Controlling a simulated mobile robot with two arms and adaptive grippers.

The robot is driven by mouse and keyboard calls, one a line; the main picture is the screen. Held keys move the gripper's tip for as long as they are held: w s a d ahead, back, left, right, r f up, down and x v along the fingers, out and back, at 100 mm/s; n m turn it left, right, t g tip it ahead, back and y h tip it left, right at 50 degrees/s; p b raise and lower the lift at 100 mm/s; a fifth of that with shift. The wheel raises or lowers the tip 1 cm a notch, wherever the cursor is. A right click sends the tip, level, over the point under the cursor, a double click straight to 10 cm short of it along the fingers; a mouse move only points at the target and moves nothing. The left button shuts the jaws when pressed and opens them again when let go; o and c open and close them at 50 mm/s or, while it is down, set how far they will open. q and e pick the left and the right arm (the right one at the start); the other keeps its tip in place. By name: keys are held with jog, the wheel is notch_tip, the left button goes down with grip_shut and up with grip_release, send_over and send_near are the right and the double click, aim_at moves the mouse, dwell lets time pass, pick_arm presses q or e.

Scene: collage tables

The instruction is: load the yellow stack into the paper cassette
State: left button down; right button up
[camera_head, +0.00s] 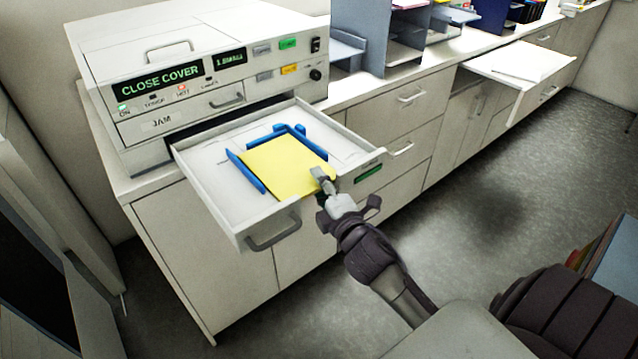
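The paper cassette (208,198) is a light grey drawer pulled out from the front of the printer-like machine. The yellow stack (283,163) lies flat inside it, between blue guides (247,173) on its left and far sides. My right gripper (322,176) is at the near right corner of the yellow stack, with its fingertips touching or just over the edge. The fingers look close together, but I cannot tell whether the stack's edge is between them. My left gripper is not in view.
The machine (190,70) stands on a long counter and its display reads "CLOSE COVER". Grey shelf units (410,40) stand on the counter to the right. An extended white shelf (515,65) juts out farther right. The floor (480,190) in between is clear.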

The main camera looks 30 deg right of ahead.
jog(key=shift+f, duration=0.1)
jog(key=shift+s, duration=0.3)
jog(key=s+a, duration=0.1)
jog(key=s, duration=1)
jog(key=shift+s+a, duration=0.2)
jog(key=shift+a, duration=0.2)
jog(key=shift+f, duration=0.15)
